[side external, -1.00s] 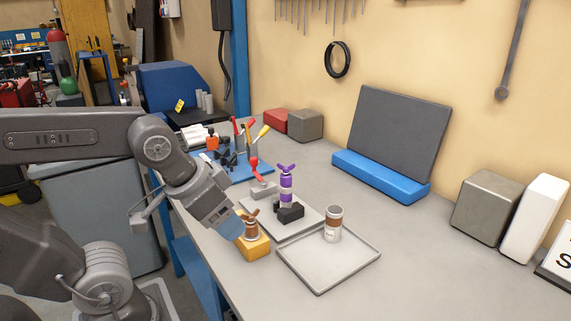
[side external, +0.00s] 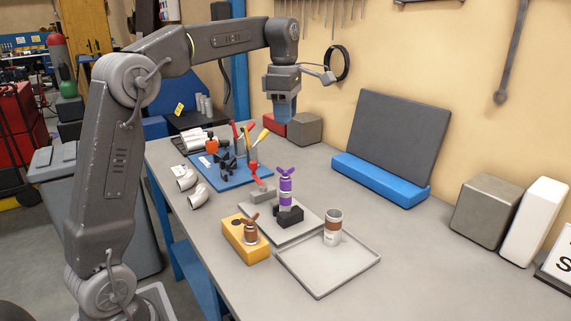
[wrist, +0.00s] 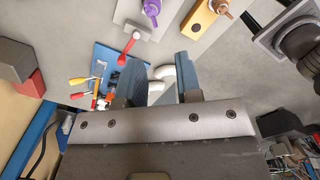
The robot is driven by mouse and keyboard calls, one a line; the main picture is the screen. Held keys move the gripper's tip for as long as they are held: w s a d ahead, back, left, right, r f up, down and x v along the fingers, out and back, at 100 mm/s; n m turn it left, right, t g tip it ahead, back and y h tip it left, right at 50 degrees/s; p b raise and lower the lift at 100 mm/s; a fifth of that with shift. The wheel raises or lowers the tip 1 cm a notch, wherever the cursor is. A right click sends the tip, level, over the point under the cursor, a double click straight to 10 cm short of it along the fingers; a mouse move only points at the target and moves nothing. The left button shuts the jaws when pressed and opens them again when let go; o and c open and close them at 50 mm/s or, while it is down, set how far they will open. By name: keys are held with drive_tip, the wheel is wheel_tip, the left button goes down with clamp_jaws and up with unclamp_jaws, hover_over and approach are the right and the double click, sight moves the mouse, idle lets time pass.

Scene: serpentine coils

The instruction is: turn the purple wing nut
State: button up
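The purple wing nut (side external: 286,171) sits on top of an upright purple and white banded post (side external: 285,192). The post stands in a black clamp (side external: 290,215) on a light grey plate (side external: 300,230). In the wrist view the purple wing nut (wrist: 152,8) is at the top edge, partly cut off. My gripper (side external: 284,118) is high above the back of the bench, well apart from the nut. In the wrist view its two blue-grey fingers (wrist: 160,70) stand apart with nothing held between them.
A yellow block (side external: 245,243) with a brown wing nut (side external: 250,229) stands in front. A grey tray (side external: 330,277) holds a brown and white can (side external: 333,228). A red-handled fitting (side external: 257,172), white pipe elbows (side external: 198,195) and a blue tool mat (side external: 232,178) lie left of the post.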

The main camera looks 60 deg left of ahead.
drive_tip(key=w+a+n, duration=0.1)
drive_tip(key=a+n, duration=0.1)
approach(285, 171)
drive_tip(key=f, duration=0.8)
drive_tip(key=shift+w+a, duration=0.15)
drive_tip(key=shift+w, duration=0.15)
clamp_jaws()
